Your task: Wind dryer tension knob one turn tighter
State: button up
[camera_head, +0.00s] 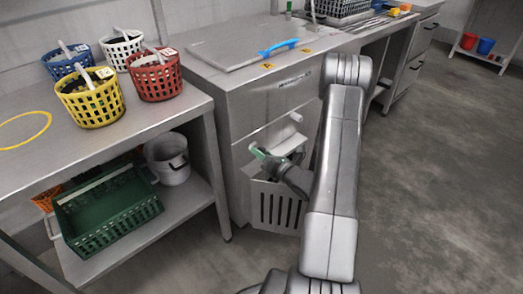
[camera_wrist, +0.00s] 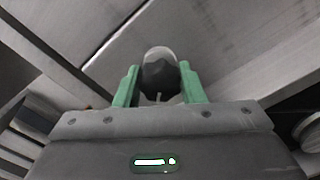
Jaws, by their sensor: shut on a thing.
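The dryer is the steel cabinet (camera_head: 250,110) with a slotted front panel (camera_head: 278,205) low down. In the wrist view, a dark knob with a pale rounded part behind it (camera_wrist: 160,76) sits between the green fingers of my gripper (camera_wrist: 160,88). The fingers are closed on its two sides. In the head view, my gripper (camera_head: 262,156) is at the dryer's front, above the slotted panel. The knob cannot be made out there, as my gripper and arm cover that area. Any mark of the knob's turn is not visible.
A small pale cylinder (camera_head: 296,117) sticks out of the dryer front above my gripper. A steel table (camera_head: 30,150) with several coloured baskets stands at left, with a green crate (camera_head: 107,212) and white bucket (camera_head: 168,160) below. The floor at right is clear.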

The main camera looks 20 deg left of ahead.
jog(key=m+p, duration=0.1)
jog(key=m, duration=0.2)
jog(key=shift+m+p, duration=0.4)
jog(key=m+p, duration=0.1)
jog(key=m, duration=0.2)
jog(key=shift+m+p, duration=0.3)
jog(key=shift+p, duration=0.1)
jog(key=m+p, duration=0.1)
jog(key=m, duration=0.2)
jog(key=shift+m, duration=0.3)
jog(key=shift+m+p, duration=0.8)
jog(key=shift+m, duration=0.8)
jog(key=shift+f, duration=0.1)
jog(key=o, duration=1)
jog(key=p+v, duration=0.1)
jog(key=v, duration=1.2)
jog(key=shift+s+d, duration=0.2)
jog(key=shift+d, duration=0.15)
